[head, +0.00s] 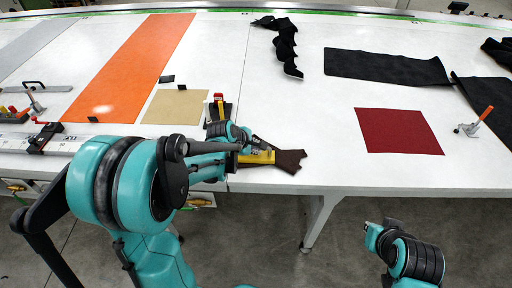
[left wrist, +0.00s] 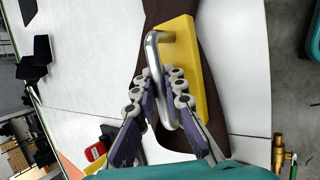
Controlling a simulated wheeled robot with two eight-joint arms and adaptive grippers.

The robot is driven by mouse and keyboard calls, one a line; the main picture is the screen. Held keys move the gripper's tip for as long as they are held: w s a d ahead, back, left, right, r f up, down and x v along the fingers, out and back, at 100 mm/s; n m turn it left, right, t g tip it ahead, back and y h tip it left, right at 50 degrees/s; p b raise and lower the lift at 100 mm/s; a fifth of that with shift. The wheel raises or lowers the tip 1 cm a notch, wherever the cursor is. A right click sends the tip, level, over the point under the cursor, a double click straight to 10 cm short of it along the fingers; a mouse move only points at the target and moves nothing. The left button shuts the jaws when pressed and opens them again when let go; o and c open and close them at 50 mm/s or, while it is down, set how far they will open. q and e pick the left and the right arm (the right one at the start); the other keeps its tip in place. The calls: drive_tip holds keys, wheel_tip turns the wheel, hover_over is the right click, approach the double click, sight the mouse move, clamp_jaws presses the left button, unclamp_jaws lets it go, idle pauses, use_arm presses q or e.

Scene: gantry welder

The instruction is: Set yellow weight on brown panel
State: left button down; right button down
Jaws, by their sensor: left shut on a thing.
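The yellow weight (left wrist: 200,82) is a yellow block with a silver bar handle. It lies over the dark brown panel (left wrist: 211,40) in the left wrist view; I cannot tell whether they touch. My left gripper (left wrist: 165,100) is shut on its handle, with purple-padded fingers on both sides. In the head view the left gripper (head: 243,155) partly hides the yellow weight (head: 262,157). The brown panel (head: 290,161) sticks out to its right at the table's front edge. Part of my right arm shows at lower right, but I see no right fingers.
The white table (head: 310,120) holds an orange strip (head: 135,65), a tan panel (head: 175,107) and a dark red panel (head: 398,131). A clamp with a red handle (head: 219,105) stands just behind my left gripper. An orange-handled clamp (head: 480,120) stands at right. Black cloth pieces lie behind.

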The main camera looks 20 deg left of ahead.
use_arm(q)
drive_tip(key=shift+f, duration=0.25)
drive_tip(key=c, duration=1.6)
unclamp_jaws()
drive_tip(key=shift+r, duration=0.3)
drive_tip(key=p+v, duration=0.4)
drive_tip(key=v, duration=0.7)
drive_tip(key=s+d+r+m+y, duration=0.1)
drive_tip(key=s+d+m, duration=0.1)
drive_tip(key=s+m, duration=0.6)
drive_tip(key=s+d+r+m+y, duration=0.1)
drive_tip(key=s+d+r+m, duration=0.1)
drive_tip(key=s+m, duration=0.6)
drive_tip(key=d+m, duration=0.1)
drive_tip(key=m, duration=0.3)
drive_tip(key=shift+s+r, duration=0.2)
drive_tip(key=shift+r, duration=0.1)
